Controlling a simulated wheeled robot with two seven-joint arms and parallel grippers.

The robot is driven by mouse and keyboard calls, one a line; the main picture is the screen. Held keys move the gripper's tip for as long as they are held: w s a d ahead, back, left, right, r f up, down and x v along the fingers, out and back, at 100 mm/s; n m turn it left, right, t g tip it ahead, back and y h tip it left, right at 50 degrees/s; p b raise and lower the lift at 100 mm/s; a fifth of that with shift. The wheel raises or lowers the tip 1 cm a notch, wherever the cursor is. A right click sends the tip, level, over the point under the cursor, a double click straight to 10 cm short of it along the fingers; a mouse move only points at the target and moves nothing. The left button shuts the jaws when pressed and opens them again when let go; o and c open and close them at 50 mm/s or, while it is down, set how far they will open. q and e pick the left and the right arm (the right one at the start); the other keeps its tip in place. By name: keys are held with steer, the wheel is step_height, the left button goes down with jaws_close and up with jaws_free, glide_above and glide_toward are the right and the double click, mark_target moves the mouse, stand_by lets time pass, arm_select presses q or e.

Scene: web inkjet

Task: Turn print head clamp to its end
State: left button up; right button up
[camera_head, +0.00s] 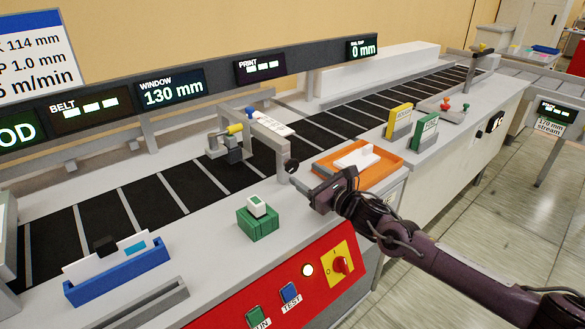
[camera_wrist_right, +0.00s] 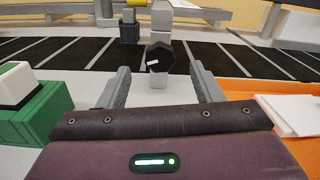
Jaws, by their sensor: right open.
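A black faceted knob with a white mark, which looks like the print head clamp (camera_wrist_right: 160,56), sits on a light grey post in the right wrist view. In the head view the knob (camera_head: 291,165) is small, on the front post of the gantry over the belt. The print head (camera_head: 232,143), a grey block with a yellow part, hangs from the gantry bar above the black belt. My right gripper (camera_wrist_right: 159,78) is open, its two fingers spread on either side of the knob's line, with nothing between them. Contact with the knob cannot be told. My left gripper is not in view.
A green block with a white top (camera_head: 257,218) stands left of the post. An orange tray (camera_head: 327,164) with white sheets lies close on the right. A blue holder (camera_head: 118,272) stands front left. The red panel (camera_head: 300,290) with buttons and a yellow switch faces forward.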

mark_target(294, 167)
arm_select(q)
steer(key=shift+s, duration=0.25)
arm_select(e)
steer(key=x, duration=0.7)
steer(key=shift+w+a, duration=0.15)
steer(key=shift+c, duration=0.3)
steer(key=c, duration=0.9)
steer(key=shift+f, duration=0.15)
steer(key=shift+m+b, duration=0.6)
steer(key=shift+m, duration=0.4)
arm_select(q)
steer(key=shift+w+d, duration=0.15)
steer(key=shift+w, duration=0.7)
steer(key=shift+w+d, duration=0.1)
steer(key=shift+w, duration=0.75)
arm_select(e)
steer(key=shift+m, duration=0.5)
steer(key=o, duration=1)
steer(key=shift+c, duration=0.2)
